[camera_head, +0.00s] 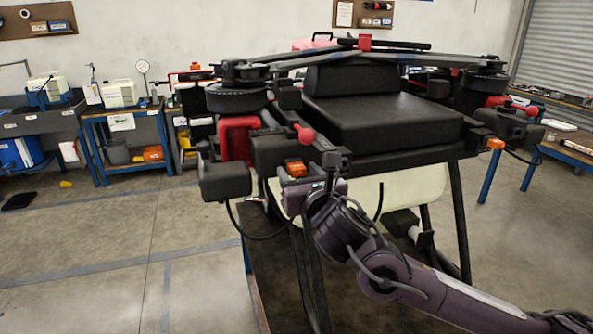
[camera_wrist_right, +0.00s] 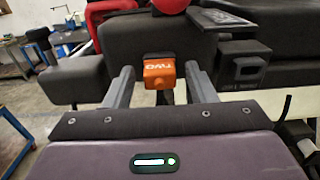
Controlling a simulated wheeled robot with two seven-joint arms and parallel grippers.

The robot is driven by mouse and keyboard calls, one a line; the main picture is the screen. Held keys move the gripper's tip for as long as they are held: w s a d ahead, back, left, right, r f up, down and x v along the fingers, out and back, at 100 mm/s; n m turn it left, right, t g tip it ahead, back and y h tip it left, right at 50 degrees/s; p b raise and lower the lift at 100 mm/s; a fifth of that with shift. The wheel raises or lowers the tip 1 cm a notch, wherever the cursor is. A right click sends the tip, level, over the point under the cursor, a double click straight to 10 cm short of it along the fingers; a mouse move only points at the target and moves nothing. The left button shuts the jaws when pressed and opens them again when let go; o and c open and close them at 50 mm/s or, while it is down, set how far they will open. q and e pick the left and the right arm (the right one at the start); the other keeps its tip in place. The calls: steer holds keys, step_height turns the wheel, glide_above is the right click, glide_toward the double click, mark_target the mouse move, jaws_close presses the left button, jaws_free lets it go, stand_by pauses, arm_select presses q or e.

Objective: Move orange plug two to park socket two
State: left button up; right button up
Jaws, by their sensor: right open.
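Orange plug two (camera_wrist_right: 159,71), with "TWO" lettered on it, sits upright at the dark front of the drone. It also shows in the head view (camera_head: 296,168), just above my right gripper (camera_head: 307,184). In the right wrist view the two grey fingers of my right gripper (camera_wrist_right: 160,78) are spread, one on each side of the plug, with visible gaps. A black cable hangs below the plug. A dark block (camera_wrist_right: 241,69) with a small label is to the right of the plug; I cannot tell whether it is park socket two. My left gripper is out of view.
The drone's black body (camera_head: 385,120) fills the middle, with red-knobbed parts and folded arms above. A second orange plug (camera_head: 495,143) is at its right. A pale tank (camera_head: 400,190) and dark stand legs are below. Open floor (camera_head: 120,240) lies left.

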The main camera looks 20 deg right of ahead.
steer(key=shift+b, duration=0.35)
stand_by(0.5)
steer(key=shift+c, duration=0.3)
jaws_close()
steer(key=shift+s+f, duration=0.1)
steer(key=shift+s, duration=0.05)
steer(key=shift+s, duration=0.15)
steer(key=shift+s+d+b, duration=0.1)
steer(key=shift+s+b, duration=1.2)
steer(key=shift+s, duration=1.4)
